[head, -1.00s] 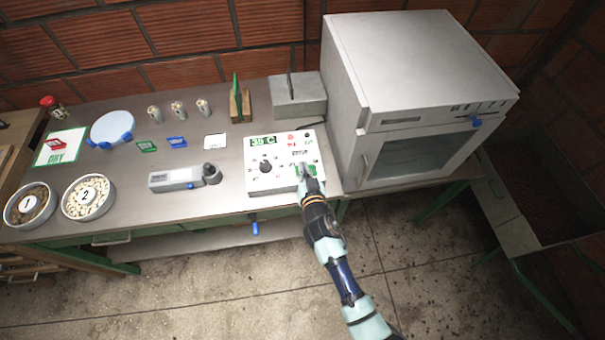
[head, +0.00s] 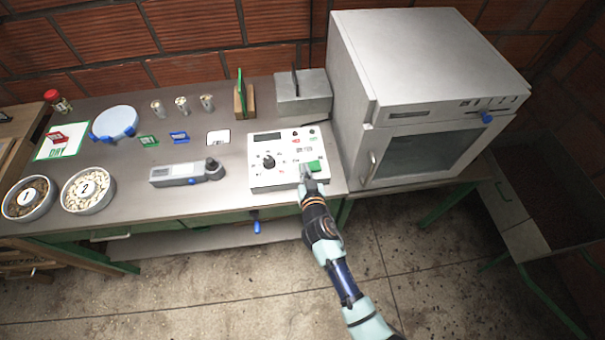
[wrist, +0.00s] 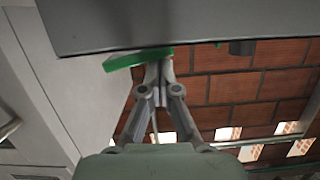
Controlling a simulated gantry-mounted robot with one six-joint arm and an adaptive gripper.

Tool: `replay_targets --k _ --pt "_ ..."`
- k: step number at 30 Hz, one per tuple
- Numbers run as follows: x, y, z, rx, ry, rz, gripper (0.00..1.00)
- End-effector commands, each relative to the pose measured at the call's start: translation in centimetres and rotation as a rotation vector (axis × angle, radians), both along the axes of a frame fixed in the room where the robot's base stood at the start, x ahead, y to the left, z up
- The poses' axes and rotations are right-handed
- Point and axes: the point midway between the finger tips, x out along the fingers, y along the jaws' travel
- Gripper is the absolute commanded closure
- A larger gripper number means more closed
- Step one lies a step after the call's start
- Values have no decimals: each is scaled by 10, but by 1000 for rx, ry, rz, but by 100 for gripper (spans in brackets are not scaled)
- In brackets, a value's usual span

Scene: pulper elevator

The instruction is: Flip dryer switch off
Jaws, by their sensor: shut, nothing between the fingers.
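The white control box (head: 262,180) stands on the metal bench, left of the grey cabinet with a glass door. Its display (head: 268,137) is dark. It has a black knob (head: 268,162) and a green switch (head: 314,166) at its lower right corner. My gripper (head: 307,177) is shut and empty, with its tips right at the green switch and hiding part of it. In the wrist view, the green switch (wrist: 138,59) lies at the fingertips (wrist: 158,72); they look to be touching it. The switch's exact tilt is hard to tell.
The grey cabinet (head: 420,60) stands close on the right. A grey handheld device (head: 178,176) lies left of the control box, and a grey block (head: 302,98) stands behind it. Two numbered bowls of beans (head: 88,205) are at the far left.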

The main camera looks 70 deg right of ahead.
Motion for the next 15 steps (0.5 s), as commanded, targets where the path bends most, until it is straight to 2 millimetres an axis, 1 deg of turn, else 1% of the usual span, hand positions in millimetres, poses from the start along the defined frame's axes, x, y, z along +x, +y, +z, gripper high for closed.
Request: replay_targets --k 2,4,8,9,15 --pt "1 1 7 3 1 0 100" --pt "3 2 19 1 1 3 100" --pt "8 4 52 -4 -2 9 100" --pt "2 16 43 0 2 10 100" --pt "-18 59 52 -2 2 11 100"
